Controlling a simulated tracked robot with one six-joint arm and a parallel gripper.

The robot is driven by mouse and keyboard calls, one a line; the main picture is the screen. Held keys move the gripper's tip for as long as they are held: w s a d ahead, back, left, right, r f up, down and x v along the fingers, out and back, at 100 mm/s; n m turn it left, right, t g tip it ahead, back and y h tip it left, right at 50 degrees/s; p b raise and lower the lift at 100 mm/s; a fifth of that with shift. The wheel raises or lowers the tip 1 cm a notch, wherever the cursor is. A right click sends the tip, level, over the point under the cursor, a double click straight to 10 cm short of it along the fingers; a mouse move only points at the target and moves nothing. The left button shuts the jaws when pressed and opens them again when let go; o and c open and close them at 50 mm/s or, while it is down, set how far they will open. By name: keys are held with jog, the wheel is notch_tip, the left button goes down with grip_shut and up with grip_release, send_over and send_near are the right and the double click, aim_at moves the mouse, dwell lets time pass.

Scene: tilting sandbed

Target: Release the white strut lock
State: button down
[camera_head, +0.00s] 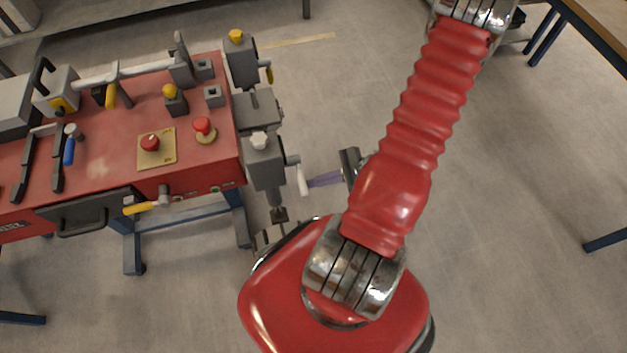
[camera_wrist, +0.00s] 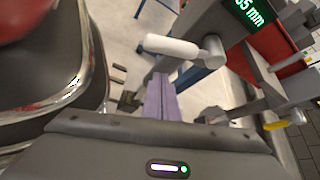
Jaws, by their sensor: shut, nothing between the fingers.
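The white strut lock is a short white lever (camera_head: 302,180) on the side of a grey post (camera_head: 266,165) with a white knob (camera_head: 258,140) on top. In the head view the lever hangs steeply down from its pivot. In the wrist view the white lever (camera_wrist: 171,46) lies roughly level, its grey pivot at its right end. My gripper (camera_head: 309,184) has purple fingers, pressed together and empty, pointing at the lever. In the wrist view the fingertips (camera_wrist: 160,76) are just below the lever, with a small gap in the picture; I cannot tell whether they touch.
A second grey post (camera_head: 241,65) with a yellow knob and yellow lever (camera_head: 269,73) stands farther back. The red bench (camera_head: 115,130) at left carries red buttons, levers and tools. A green display (camera_wrist: 253,12) reads in mm. Open floor lies to the right.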

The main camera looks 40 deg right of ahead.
jog(key=v, duration=0.9)
jog(key=shift+d, duration=0.55)
jog(key=shift+s+f, duration=0.15)
